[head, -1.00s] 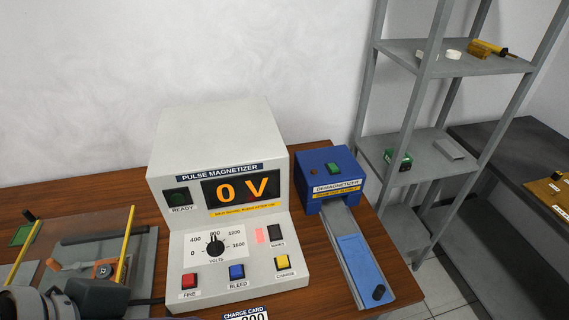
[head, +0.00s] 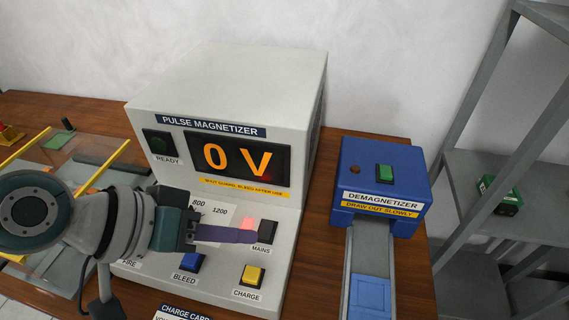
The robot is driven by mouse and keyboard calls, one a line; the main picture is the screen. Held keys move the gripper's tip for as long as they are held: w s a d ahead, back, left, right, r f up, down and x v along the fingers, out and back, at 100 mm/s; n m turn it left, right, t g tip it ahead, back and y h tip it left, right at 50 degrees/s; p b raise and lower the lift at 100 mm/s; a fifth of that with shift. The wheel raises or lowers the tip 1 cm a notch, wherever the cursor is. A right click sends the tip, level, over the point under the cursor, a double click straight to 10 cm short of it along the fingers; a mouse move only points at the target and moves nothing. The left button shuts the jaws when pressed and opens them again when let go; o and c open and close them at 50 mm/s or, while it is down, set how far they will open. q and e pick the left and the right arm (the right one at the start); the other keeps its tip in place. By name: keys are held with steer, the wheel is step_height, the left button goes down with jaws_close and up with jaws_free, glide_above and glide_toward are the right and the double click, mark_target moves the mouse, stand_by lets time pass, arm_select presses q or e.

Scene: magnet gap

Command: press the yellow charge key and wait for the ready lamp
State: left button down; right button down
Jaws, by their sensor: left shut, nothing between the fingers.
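The yellow charge key (head: 253,275) sits at the lower right of the sloped panel of the pulse magnetizer (head: 226,90), above the label CHARGE. The ready lamp (head: 158,142) at the left of the display is dark green and looks unlit. The display (head: 238,160) reads 0 V. My left gripper (head: 254,236) is shut and empty, its fingertips close to the black mains switch (head: 267,231), above and near the yellow key. I cannot tell whether they touch the switch. My left arm hides the dial and the red fire key. My right gripper is not in view.
The blue bleed key (head: 192,262) is left of the yellow key. A pink-red lit lamp (head: 247,224) is beside the mains switch. A blue demagnetizer (head: 380,185) stands to the right, with grey shelves (head: 500,160) beyond. A clear-topped fixture (head: 95,160) is at the left.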

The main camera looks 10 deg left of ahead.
arm_select(q)
steer(key=shift+a, duration=0.1)
steer(key=b, duration=0.8)
glide_above(245, 278)
step_height(245, 278, down, 8)
steer(key=shift+r, duration=0.15)
steer(key=shift+f+b, duration=0.3)
steer(key=shift+f, duration=0.25)
steer(key=shift+f, duration=0.1)
stand_by(1.0)
steer(key=shift+f+b, duration=0.3)
steer(key=shift+b, duration=0.05)
